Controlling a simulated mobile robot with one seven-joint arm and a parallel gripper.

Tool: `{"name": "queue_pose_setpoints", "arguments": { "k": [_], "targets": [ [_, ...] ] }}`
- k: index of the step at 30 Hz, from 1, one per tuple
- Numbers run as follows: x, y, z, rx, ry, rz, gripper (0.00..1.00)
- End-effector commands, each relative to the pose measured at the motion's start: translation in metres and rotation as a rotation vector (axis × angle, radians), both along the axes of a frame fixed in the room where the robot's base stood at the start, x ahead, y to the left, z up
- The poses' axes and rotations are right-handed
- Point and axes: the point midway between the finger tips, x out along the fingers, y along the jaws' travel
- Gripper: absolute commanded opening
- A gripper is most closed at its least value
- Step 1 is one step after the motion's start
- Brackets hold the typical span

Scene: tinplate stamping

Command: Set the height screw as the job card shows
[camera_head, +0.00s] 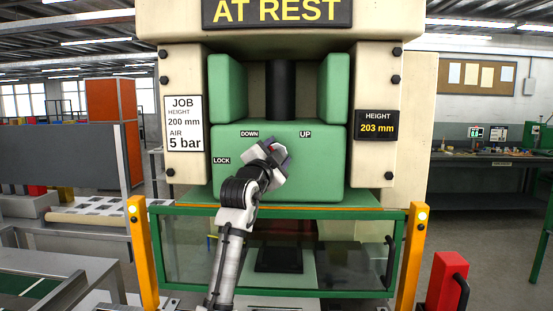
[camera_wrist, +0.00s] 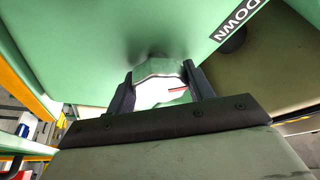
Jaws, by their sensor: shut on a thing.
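The height screw (camera_wrist: 160,90) is a pale metal faceted head with a red mark, on the green press slide. In the wrist view my gripper (camera_wrist: 161,86) has one finger on each side of it and is shut on it. In the head view my gripper (camera_head: 275,153) covers the screw, between the DOWN label (camera_head: 249,134) and the UP label (camera_head: 305,134). The job card (camera_head: 184,123) reads height 200 mm, air 5 bar. The height display (camera_head: 376,126) reads 203 mm. A LOCK label (camera_head: 221,160) is at the slide's left; my arm partly covers the area beside it.
The sign (camera_head: 278,12) above reads AT REST. A green-framed clear guard (camera_head: 185,255) stands below the slide between yellow posts (camera_head: 143,255). A red block with a black handle (camera_head: 446,285) is at lower right. A bench (camera_head: 480,155) stands at the back right.

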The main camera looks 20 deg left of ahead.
Motion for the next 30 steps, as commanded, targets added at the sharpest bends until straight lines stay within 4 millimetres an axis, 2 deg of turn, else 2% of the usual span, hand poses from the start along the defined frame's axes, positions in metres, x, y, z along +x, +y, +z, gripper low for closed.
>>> {"name": "queue_pose_setpoints", "arguments": {
  "k": [1, 18, 30],
  "targets": [
    [-0.0019, 0.0013, 0.0052, 0.044, 0.004, 0.004, 0.3],
    [-0.0024, 0.0014, 0.0105, 0.549, 0.142, 0.007, 0.3],
    [-0.0031, 0.0022, 0.0109, 0.767, 0.203, 0.011, 0.3]
  ]
}}
